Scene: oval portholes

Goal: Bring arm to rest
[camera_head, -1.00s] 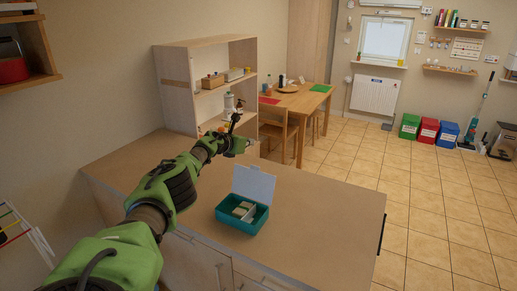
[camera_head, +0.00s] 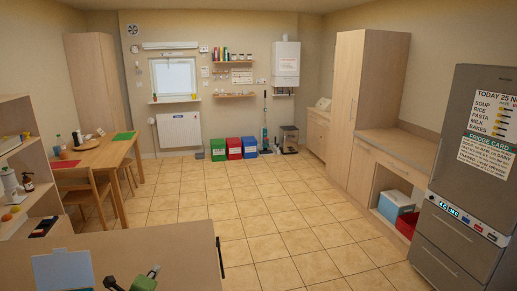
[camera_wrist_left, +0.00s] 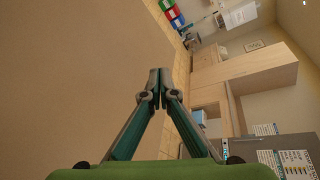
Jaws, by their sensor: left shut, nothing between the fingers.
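My left gripper (camera_head: 153,271) shows at the bottom edge of the head view, over the wooden counter. Only small green and dark parts of it are visible there. In the left wrist view its two fingers (camera_wrist_left: 161,78) meet at the tips, with nothing between them. My right gripper is in neither view.
The counter (camera_head: 185,255) fills the lower left, with the raised lid (camera_head: 62,270) of a box on it. A table (camera_head: 105,152) and chairs stand at the left. A fridge (camera_head: 470,165) stands at the right. The tiled floor (camera_head: 245,205) between is clear.

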